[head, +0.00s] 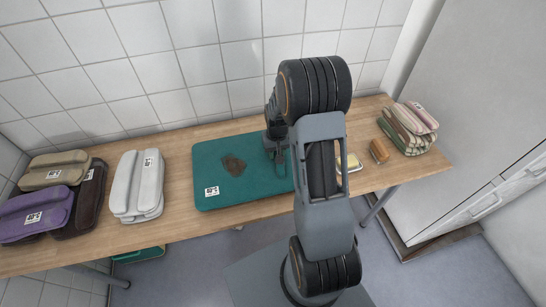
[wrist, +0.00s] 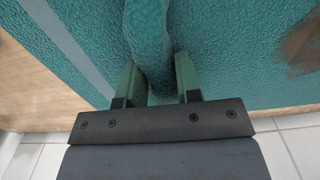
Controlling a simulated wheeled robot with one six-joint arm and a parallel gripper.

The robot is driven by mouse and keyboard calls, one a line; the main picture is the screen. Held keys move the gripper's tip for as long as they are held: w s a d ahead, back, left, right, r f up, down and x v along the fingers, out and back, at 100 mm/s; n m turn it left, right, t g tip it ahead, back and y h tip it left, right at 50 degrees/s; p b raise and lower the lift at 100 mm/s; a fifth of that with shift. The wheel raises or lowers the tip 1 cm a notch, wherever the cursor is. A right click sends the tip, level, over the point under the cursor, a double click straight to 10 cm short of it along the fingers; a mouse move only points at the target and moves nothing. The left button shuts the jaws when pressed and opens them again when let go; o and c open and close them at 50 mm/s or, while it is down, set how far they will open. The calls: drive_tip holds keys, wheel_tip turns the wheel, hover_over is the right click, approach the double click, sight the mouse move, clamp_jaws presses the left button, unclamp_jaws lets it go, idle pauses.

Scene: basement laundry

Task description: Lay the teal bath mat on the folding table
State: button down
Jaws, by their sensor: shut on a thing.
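The teal bath mat (head: 215,168) lies spread out flat on the wooden folding table (head: 180,225), with a brown stain and a white label on its upper face. My gripper (head: 277,150) is at the mat's right part, partly hidden by my arm. In the wrist view, the fingers (wrist: 158,80) stand on either side of a raised teal ridge of the mat (wrist: 230,45) and are shut on it. A pale stripe and part of the brown stain also show there. The mat's right edge is partly hidden behind my arm.
Folded purple (head: 35,215), beige (head: 55,170) and pale grey (head: 138,185) textiles lie left of the mat. A yellow-and-white item (head: 352,163), a brown item (head: 379,151) and striped cloths (head: 412,125) lie right. A tiled wall stands behind; a teal item (head: 140,255) is below the table.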

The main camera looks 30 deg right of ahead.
drive_tip(key=shift+f, duration=1.05)
drive_tip(key=shift+f, duration=0.1)
drive_tip(key=c, duration=0.8)
unclamp_jaws()
